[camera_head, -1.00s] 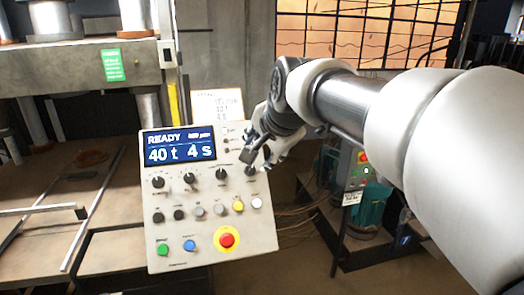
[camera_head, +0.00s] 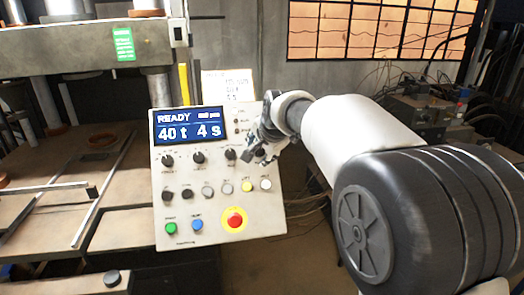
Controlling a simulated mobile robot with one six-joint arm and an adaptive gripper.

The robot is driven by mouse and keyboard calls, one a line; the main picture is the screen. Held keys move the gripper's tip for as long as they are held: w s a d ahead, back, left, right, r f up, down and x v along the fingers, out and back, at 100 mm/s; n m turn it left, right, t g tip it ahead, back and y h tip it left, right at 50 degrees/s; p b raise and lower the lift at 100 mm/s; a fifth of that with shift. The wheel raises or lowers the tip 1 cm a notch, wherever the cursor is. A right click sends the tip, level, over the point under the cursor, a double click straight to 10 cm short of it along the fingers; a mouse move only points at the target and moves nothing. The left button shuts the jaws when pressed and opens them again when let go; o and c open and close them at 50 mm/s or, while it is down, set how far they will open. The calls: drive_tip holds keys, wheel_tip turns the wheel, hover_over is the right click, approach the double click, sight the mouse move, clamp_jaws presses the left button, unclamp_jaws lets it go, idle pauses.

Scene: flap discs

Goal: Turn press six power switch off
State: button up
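The press control panel (camera_head: 218,170) stands tilted at the centre, with a lit display (camera_head: 188,125) reading READY, 40 t and 4 s. A row of dark knobs runs below the display; the third knob (camera_head: 231,155) is visible at the right of the row. My gripper (camera_head: 257,156) is at the panel's upper right, over the row's right end. It hides the rightmost knob there, and I cannot tell whether its fingers touch it. The finger gap is too small to read. I cannot pick out which control is the power switch of press six.
Lower on the panel are several small buttons, a green button (camera_head: 170,229), a blue button (camera_head: 197,225) and a red emergency stop (camera_head: 235,219) on yellow. The press frame (camera_head: 90,56) stands at left. Cables and machinery (camera_head: 425,112) lie at right.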

drive_tip(key=shift+w+f, duration=0.15)
drive_tip(key=c, duration=1.1)
